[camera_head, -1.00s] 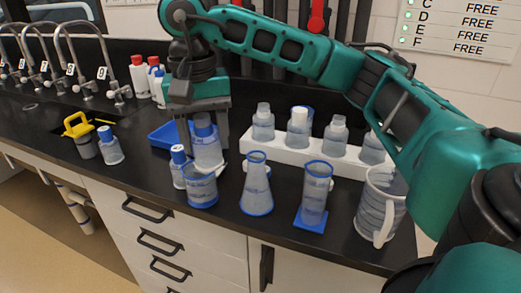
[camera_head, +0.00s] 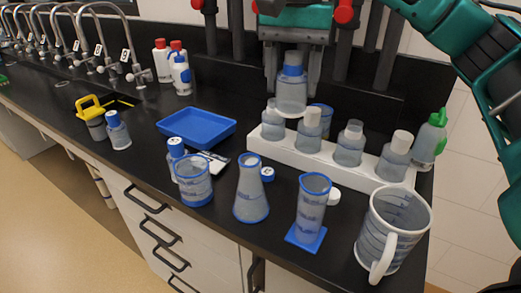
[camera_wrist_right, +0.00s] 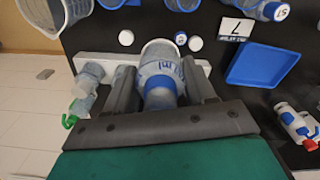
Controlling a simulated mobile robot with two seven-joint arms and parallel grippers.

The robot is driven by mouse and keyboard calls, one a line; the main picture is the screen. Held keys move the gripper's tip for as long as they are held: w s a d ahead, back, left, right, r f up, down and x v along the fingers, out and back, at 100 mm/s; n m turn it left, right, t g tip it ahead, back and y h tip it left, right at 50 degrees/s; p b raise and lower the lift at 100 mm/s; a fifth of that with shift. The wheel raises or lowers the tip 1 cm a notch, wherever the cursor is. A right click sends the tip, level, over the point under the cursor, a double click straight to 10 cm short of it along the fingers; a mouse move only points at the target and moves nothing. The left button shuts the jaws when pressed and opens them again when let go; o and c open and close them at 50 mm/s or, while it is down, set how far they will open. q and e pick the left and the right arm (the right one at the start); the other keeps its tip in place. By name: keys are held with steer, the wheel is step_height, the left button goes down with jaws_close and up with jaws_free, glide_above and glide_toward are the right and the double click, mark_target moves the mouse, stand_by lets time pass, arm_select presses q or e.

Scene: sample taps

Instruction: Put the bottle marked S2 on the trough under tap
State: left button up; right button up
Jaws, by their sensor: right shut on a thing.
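My right gripper (camera_head: 292,72) is shut on a clear bottle with a blue neck (camera_head: 291,95). It holds the bottle upright above the back left end of the white rack. The bottle also shows between the fingers in the right wrist view (camera_wrist_right: 160,75); I cannot read its mark. Another blue-capped bottle (camera_head: 176,150) stands behind the beaker; its cap reads like S1 in the right wrist view (camera_wrist_right: 274,11). A third blue-capped bottle (camera_head: 118,131) stands by the yellow-handled container. Numbered taps (camera_head: 125,45) line the left back, above a dark trough opening (camera_head: 122,101). My left gripper is out of view.
A blue tray (camera_head: 197,127) lies mid-counter. The white rack (camera_head: 270,152) holds several bottles. A beaker (camera_head: 194,182), a flask (camera_head: 251,190), a cylinder (camera_head: 311,205) and a jug (camera_head: 393,232) stand along the front. Squeeze bottles (camera_head: 179,72) stand at the back.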

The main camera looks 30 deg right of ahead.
mark_target(291, 115)
steer(key=shift+d+f, duration=0.1)
steer(key=shift+f, duration=0.2)
step_height(291, 115, down, 6)
steer(key=b, duration=0.3)
steer(key=shift+s+f, duration=0.1)
step_height(291, 115, down, 13)
steer(key=b, duration=0.3)
steer(key=shift+b, duration=0.35)
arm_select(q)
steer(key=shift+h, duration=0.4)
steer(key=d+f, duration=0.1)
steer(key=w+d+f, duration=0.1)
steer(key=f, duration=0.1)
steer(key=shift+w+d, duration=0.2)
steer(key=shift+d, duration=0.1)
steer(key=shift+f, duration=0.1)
arm_select(e)
steer(key=shift+f, duration=0.1)
steer(key=shift+f, duration=0.15)
steer(key=o, duration=1)
